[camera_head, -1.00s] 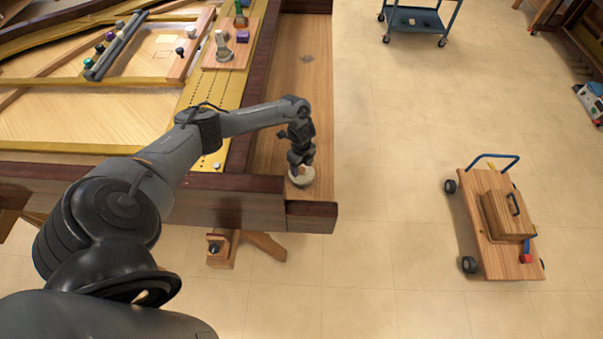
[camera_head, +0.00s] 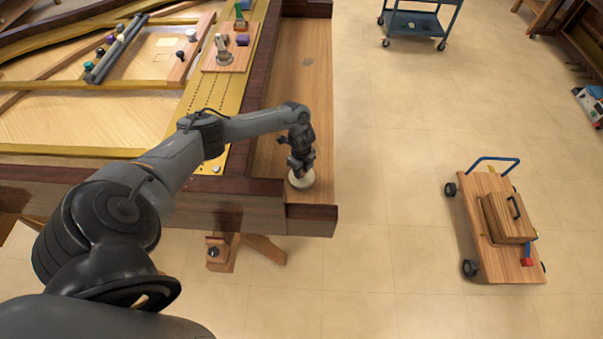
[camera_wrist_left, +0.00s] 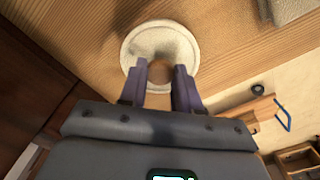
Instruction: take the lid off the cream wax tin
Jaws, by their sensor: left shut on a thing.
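The cream wax tin (camera_head: 302,181) stands on the wooden ledge at the near right corner of the piano. In the left wrist view its round cream lid (camera_wrist_left: 160,43) shows from above, with a brown knob (camera_wrist_left: 160,74) in the middle. My left gripper (camera_head: 298,166) is directly over the tin. In the left wrist view the two fingers of my left gripper (camera_wrist_left: 159,80) are on either side of the knob and shut on it. I cannot tell whether the lid is lifted off the tin. My right gripper is not in view.
The ledge (camera_head: 305,90) behind the tin is mostly clear. The piano's dark rim (camera_head: 240,185) runs to the left of it. A wooden trolley (camera_head: 497,262) with a wooden box (camera_head: 510,217) stands on the floor at right. A blue cart (camera_head: 415,22) stands farther back.

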